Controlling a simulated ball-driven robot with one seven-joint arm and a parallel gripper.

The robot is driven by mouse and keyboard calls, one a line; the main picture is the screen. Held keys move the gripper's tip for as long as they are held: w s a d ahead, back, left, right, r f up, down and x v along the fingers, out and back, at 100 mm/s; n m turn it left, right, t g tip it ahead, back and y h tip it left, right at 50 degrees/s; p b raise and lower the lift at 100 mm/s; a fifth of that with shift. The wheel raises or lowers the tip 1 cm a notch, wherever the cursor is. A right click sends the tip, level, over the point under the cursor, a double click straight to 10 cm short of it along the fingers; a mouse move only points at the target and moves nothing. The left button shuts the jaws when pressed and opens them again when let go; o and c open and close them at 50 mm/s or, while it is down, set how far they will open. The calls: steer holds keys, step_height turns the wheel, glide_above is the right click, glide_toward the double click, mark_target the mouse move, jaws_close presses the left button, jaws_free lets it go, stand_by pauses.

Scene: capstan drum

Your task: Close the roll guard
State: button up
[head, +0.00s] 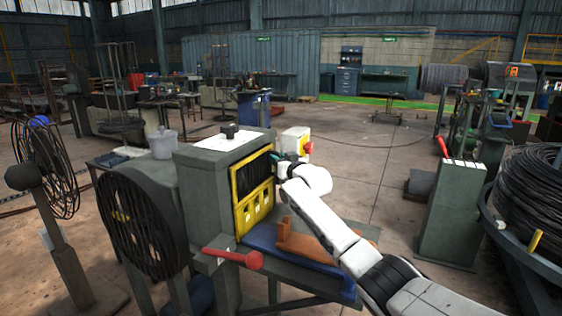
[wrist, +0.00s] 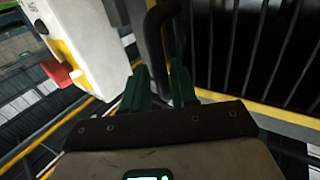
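The roll guard (head: 253,190) is a yellow frame with dark bars on the right face of the grey machine, standing roughly upright in the head view. In the wrist view its barred yellow frame (wrist: 255,108) fills the right side. A black curved guard handle (wrist: 158,35) stands out from it. My gripper (wrist: 159,75) has green fingers on either side of this handle, with the handle filling the narrow gap between them. In the head view my gripper (head: 276,158) is at the guard's upper right edge, partly hidden by my white wrist.
A white control box with a red knob (head: 307,148) stands close behind my gripper; it also shows in the wrist view (wrist: 78,45). A red lever (head: 235,258) and an orange-brown block (head: 300,243) are in front of the machine.

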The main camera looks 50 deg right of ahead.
steer(key=shift+w+a+r, duration=0.2)
steer(key=shift+a+r, duration=0.15)
steer(key=shift+r, duration=0.3)
steer(key=shift+s+f, duration=0.15)
steer(key=v, duration=1)
steer(key=shift+s+d+f, duration=0.2)
steer(key=shift+s+f, duration=0.2)
steer(key=shift+f, duration=0.05)
steer(key=shift+p, duration=0.3)
